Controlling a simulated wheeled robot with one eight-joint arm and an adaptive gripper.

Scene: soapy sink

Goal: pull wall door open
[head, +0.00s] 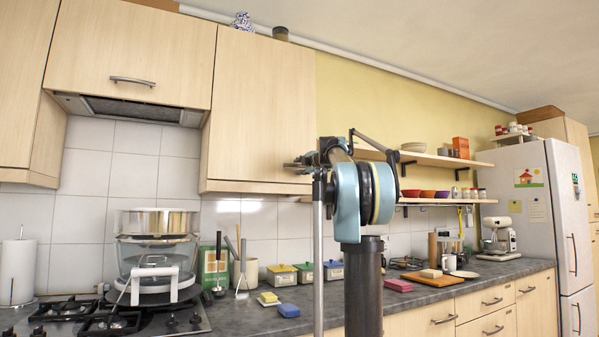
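The light wood wall door (258,105) right of the range hood looks closed, flush with its cabinet. My arm rises in front of its right edge. What seems to be my gripper (303,163) is a small dark shape at the door's lower right corner, seen edge-on. It overlaps the corner in the picture; whether it touches the door or a handle there cannot be told. Another wall door (130,50), above the hood, has a horizontal bar handle (132,81) and is closed.
Below is a dark counter (270,315) with sponges, small colored boxes and a steamer (157,255) by the stove (100,318). Right of the door are open shelves (430,158) with bowls, then a white fridge (540,215). Bare yellow wall lies beside the door.

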